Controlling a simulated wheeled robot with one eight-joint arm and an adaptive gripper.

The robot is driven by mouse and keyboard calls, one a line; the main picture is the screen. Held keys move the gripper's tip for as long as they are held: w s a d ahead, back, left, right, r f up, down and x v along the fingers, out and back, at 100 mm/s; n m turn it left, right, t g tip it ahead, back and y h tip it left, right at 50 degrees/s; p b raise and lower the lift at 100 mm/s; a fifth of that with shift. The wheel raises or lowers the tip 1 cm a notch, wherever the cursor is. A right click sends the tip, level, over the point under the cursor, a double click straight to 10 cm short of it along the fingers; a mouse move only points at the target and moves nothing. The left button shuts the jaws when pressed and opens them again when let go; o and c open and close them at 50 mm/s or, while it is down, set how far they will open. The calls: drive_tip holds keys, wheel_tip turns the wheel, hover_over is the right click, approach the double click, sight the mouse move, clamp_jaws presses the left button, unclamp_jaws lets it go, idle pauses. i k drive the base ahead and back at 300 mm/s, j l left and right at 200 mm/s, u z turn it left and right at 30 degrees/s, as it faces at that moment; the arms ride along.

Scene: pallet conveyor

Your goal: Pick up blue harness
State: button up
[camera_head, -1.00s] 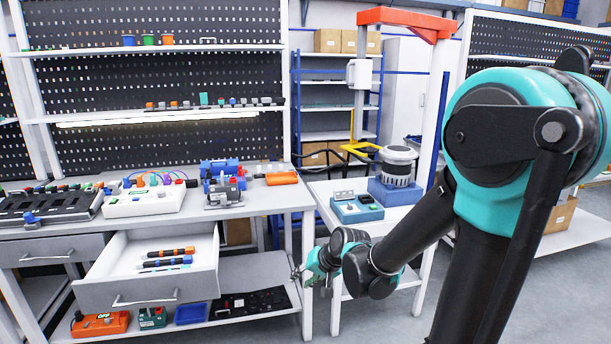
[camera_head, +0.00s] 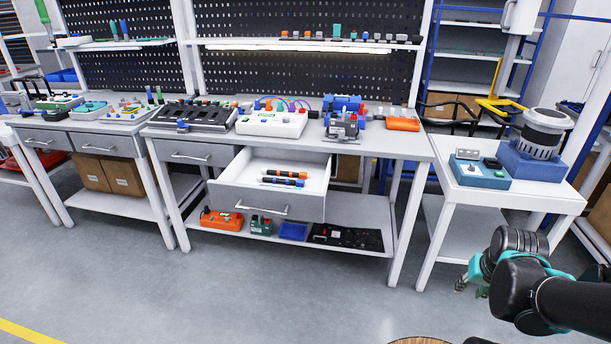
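An open drawer (camera_head: 230,198) under the middle workbench holds a few short rods lying side by side. One rod is blue and dark (camera_head: 283,182), and it looks like the blue harness. An orange and dark rod (camera_head: 284,173) lies just behind it. My gripper (camera_head: 474,279) is teal and shows at the lower right, below the small side table and well to the right of the drawer. It is apart from the rods. Its fingers are small and partly hidden by my wrist, so I cannot tell whether it is open.
The workbench (camera_head: 405,146) carries a white cable unit (camera_head: 271,124), a blue-grey device (camera_head: 342,127) and an orange block (camera_head: 403,124). A side table (camera_head: 530,191) with a blue control box (camera_head: 480,173) stands right. Its legs are near my arm. The floor in front is clear.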

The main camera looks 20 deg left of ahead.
sight(299, 182)
drive_tip(key=u, duration=1.45)
drive_tip(key=i+j+z, duration=0.2)
drive_tip(key=i+l, duration=0.05)
